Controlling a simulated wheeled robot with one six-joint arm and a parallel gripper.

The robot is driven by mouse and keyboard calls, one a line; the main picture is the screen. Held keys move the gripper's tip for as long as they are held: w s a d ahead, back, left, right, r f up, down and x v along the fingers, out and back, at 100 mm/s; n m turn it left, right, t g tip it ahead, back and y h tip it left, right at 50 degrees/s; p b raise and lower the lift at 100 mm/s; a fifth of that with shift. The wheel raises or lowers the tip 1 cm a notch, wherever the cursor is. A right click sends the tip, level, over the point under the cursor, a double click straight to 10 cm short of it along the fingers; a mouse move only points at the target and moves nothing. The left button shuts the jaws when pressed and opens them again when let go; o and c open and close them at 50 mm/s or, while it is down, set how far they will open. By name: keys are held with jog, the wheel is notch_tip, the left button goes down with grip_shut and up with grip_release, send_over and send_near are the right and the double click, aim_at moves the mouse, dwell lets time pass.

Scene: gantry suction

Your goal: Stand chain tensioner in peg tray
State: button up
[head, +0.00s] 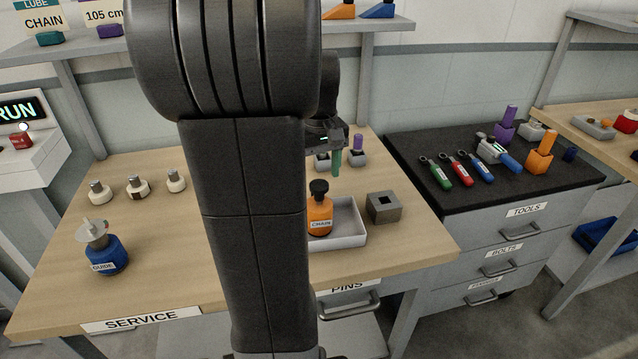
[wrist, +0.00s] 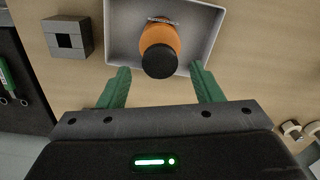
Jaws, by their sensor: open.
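The orange piece labelled CHAIN, which I take as the chain tensioner (head: 320,216), stands upright with its black knob on top. It is inside a shallow grey tray (head: 357,236), which I take as the peg tray. In the wrist view the tensioner (wrist: 158,38) shows from above within the tray (wrist: 118,30). My gripper (head: 337,162) is open, with green fingers pointing down behind and above the tensioner. In the wrist view the fingertips of my gripper (wrist: 160,71) are apart, either side of the black knob in the picture, with nothing between them. My arm hides the tray's left part.
A grey block with a square hole (head: 384,207) stands right of the tray. A blue piece labelled GUIDE (head: 106,254) and several small white-based pieces (head: 137,188) are at left. The bench front right is clear.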

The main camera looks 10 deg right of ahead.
notch_tip(320, 180, up, 7)
dwell(0.3)
dwell(1.2)
